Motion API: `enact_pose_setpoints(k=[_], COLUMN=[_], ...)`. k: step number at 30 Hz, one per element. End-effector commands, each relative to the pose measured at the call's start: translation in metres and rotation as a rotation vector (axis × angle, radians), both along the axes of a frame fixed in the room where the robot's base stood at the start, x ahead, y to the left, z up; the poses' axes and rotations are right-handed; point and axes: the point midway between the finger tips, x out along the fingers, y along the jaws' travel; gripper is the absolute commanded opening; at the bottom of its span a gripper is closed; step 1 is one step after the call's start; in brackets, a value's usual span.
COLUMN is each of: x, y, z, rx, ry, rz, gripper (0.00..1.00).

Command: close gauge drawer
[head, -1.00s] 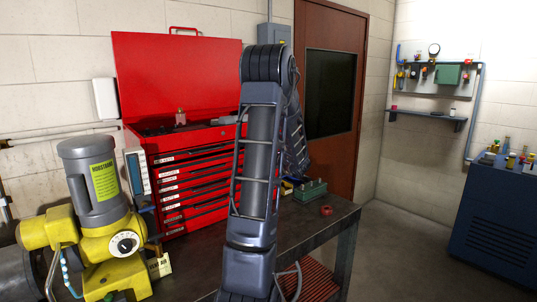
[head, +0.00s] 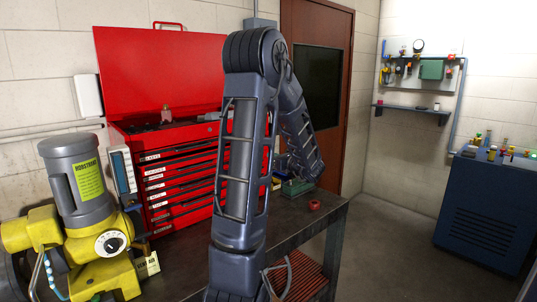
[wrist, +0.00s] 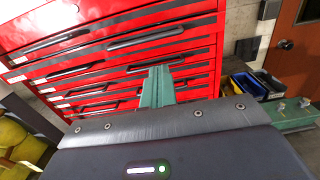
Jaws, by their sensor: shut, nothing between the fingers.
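The red tool chest (head: 205,130) stands on the bench with its lid up and a stack of labelled drawers in its front. The labels are too small to read, so I cannot tell which is the gauge drawer or how far any drawer is out. The drawer fronts (wrist: 120,50) fill the upper wrist view, with dark handles. My gripper (wrist: 157,72) shows there as green fingers, shut and empty, pointing at the chest's lower drawer fronts. I cannot tell whether they touch.
A yellow and grey machine (head: 80,220) stands at the left on the dark bench (head: 180,265). Blue and yellow bins (wrist: 256,84) stand right of the chest. Floor right of the bench is clear.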

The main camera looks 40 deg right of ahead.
Motion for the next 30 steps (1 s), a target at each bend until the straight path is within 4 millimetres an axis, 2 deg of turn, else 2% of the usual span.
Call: enact_pose_setpoints(k=[5,8,13,18,24,30], x=[-0.005,0.004,0.027,0.039,0.040,0.032], y=[0.006,0.025,0.087,0.150,0.212,0.258], z=[0.002,0.008,0.021,0.030,0.041,0.056], rx=[0.008,0.037,0.117,0.166,0.161,0.101], ry=[0.009,0.047,0.196,0.388,0.593,0.735], rz=[0.014,0.062,0.188,0.265,0.263,0.177], gripper=[0.00,0.00,0.00,0.00,0.00,0.00])
